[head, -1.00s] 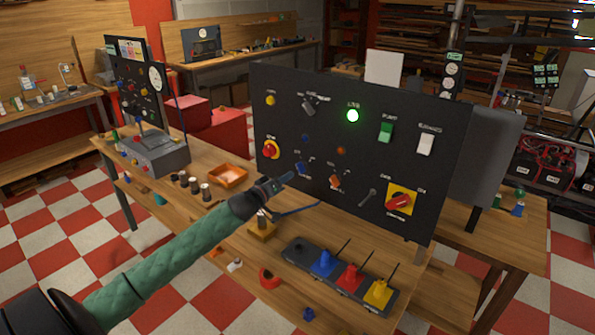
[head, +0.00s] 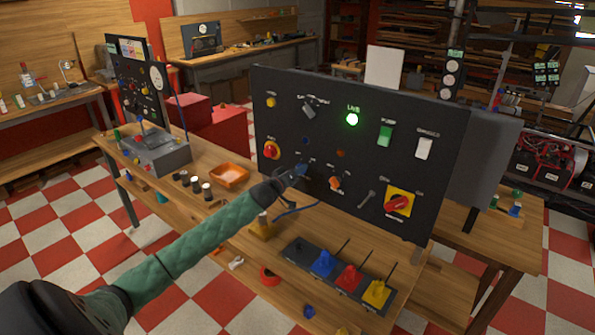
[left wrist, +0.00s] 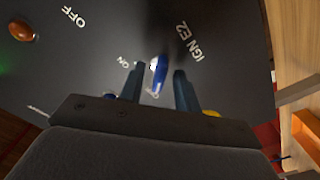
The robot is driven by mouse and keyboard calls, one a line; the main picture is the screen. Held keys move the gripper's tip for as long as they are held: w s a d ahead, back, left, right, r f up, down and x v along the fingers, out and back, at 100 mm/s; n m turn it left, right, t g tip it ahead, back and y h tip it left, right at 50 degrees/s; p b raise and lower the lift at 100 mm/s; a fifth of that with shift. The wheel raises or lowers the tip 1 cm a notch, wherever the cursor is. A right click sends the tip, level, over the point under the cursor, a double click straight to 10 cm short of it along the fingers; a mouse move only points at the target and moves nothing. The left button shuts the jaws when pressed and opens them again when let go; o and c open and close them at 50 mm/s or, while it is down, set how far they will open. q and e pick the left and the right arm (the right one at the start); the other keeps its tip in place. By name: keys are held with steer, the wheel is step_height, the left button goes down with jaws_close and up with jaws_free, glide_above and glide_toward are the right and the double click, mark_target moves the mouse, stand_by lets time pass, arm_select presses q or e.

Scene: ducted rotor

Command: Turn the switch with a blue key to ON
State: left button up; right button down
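The black control panel (head: 290,112) stands upright on the bench. In the left wrist view the blue key (left wrist: 160,75) sticks out of the panel between the two fingers of my left gripper (left wrist: 159,87), with a gap showing on each side. The fingers are open. Printed labels by the key include ON, IGN E2 and a partly hidden word. In the head view my left gripper (head: 299,173) is at the lower left of the panel and largely covers the blue key. My right gripper is not in view.
An orange key switch (head: 335,184) sits just right of the left gripper. A red knob on a yellow plate (head: 399,202) is farther right. A lit green lamp (head: 352,119) is above. A pendant box with coloured levers (head: 339,277) lies below the panel.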

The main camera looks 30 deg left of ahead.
arm_select(q)
jaws_close()
